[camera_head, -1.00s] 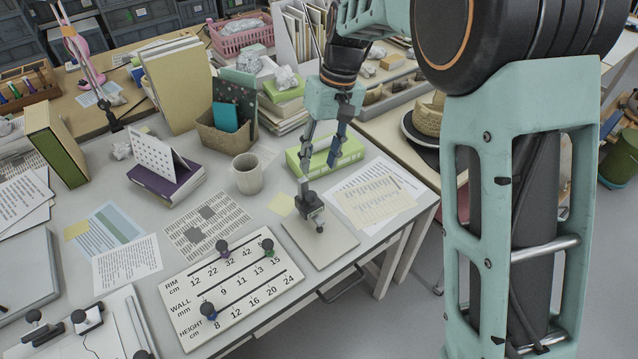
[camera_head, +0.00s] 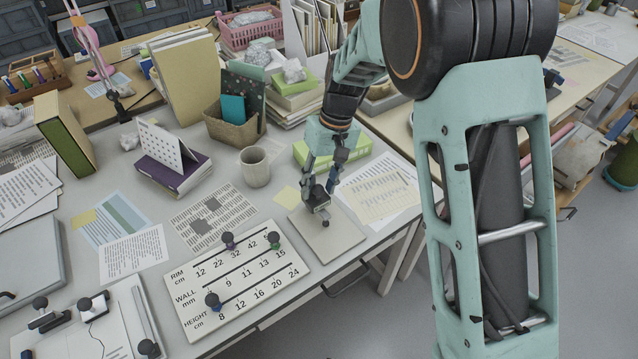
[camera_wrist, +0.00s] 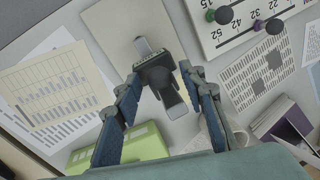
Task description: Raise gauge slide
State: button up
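The gauge (camera_head: 318,198) is a small dark upright device on a pale square plate (camera_head: 335,237) near the table's front edge. In the wrist view the gauge (camera_wrist: 160,72) shows a black block with a pale metal tongue and a dark slide part (camera_wrist: 169,94) reaching towards me. My gripper (camera_head: 321,187) is just above and around the top of the gauge, pointing down. In the wrist view its two fingers (camera_wrist: 163,87) are apart, one on each side of the slide part, with gaps visible. I cannot tell the exact height of the fingertips on it.
A board with RIM, WALL and HEIGHT scales (camera_head: 240,290) and dark knobs lies left of the plate. A green box (camera_head: 345,152) stands close behind my gripper. A mug (camera_head: 255,168) and printed sheets (camera_head: 380,190) lie nearby.

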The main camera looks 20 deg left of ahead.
grip_shut()
notch_tip(320, 180, up, 4)
jog(key=shift+r+p, duration=0.25)
jog(key=shift+p, duration=0.95)
jog(key=shift+o, duration=0.5)
grip_release()
jog(key=shift+f, duration=0.15)
notch_tip(320, 180, up, 12)
jog(key=w+d, duration=0.1)
jog(key=shift+w+d, duration=0.25)
jog(key=shift+d, duration=0.1)
jog(key=shift+f, duration=0.1)
